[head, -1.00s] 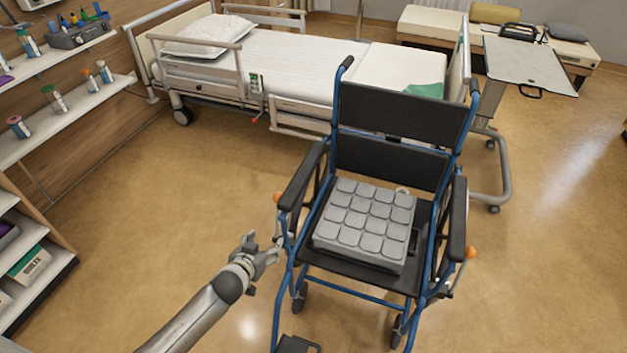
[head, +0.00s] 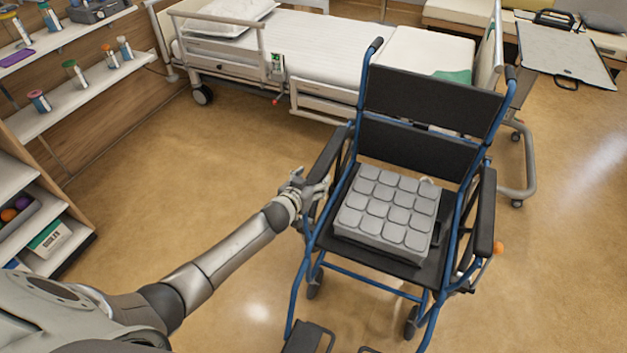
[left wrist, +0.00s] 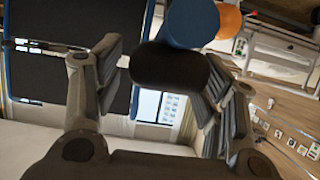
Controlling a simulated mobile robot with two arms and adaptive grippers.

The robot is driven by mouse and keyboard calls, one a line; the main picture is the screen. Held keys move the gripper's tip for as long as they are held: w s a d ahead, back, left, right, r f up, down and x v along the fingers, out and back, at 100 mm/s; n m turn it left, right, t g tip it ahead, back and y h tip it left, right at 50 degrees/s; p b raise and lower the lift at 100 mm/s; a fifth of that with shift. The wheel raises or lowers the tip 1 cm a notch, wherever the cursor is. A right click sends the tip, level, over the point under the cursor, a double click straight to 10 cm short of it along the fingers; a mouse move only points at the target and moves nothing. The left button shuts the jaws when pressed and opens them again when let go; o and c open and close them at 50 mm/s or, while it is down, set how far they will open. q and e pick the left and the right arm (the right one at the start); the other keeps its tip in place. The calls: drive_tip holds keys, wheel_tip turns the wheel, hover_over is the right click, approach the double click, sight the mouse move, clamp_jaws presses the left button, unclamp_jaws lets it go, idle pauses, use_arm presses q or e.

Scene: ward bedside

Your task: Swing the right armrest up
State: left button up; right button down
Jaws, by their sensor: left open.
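The wheelchair faces me in the head view, with a blue frame and a black backrest (head: 418,145). Its armrest on the picture's left (head: 326,154), the chair's own right one, lies down and roughly level. My left gripper (head: 318,190) is open at that armrest's front end and hides part of it. In the left wrist view the rounded black armrest end (left wrist: 168,80) shows between the two spread fingers, with no clear grip on it. A blue tube (left wrist: 193,22) and an orange knob (left wrist: 229,20) are just beyond. My right gripper is out of view.
A grey padded cushion (head: 388,208) lies on the seat. The other armrest (head: 486,212) is also down, with an orange knob (head: 498,248). A bed (head: 320,50) stands behind, an overbed table (head: 565,55) at right, shelves (head: 80,95) at left. Floor left of the chair is clear.

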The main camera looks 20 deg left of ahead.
use_arm(q)
drive_tip(key=shift+x, duration=0.85)
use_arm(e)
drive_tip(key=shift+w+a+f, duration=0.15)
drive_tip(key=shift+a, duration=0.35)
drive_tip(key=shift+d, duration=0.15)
use_arm(q)
drive_tip(key=shift+c, duration=0.5)
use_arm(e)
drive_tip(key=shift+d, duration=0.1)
